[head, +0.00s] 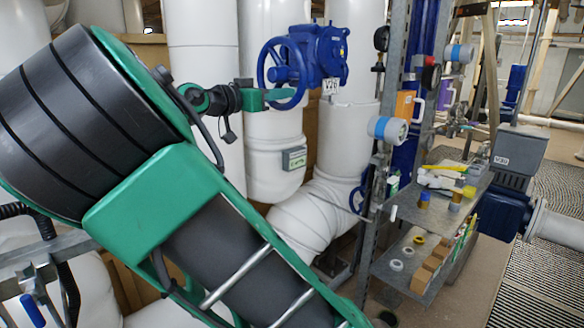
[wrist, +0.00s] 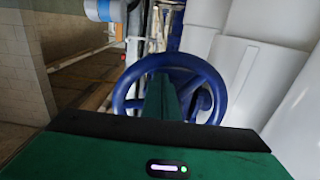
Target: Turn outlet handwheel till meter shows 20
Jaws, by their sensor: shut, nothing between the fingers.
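A blue handwheel (head: 263,64) is fitted to a blue valve body (head: 322,55) with a white tag on the white pipe. The handwheel also faces me in the wrist view (wrist: 117,97). My gripper (head: 284,97) is shut and empty, its green fingers at the lower part of the wheel in the head view. In the wrist view the fingers (wrist: 163,92) stand in front of the wheel's middle and hide part of it. I cannot tell whether they touch the rim or a spoke. A small grey box (head: 294,158) with a display sits on the pipe below; its reading is too small to read.
A blue-and-white round device (head: 388,129) is mounted on a metal post right of the valve. Metal shelves (head: 405,262) with small parts stand further right, beside a grey-and-blue unit (head: 519,150). White pipes (head: 205,60) stand close behind my arm.

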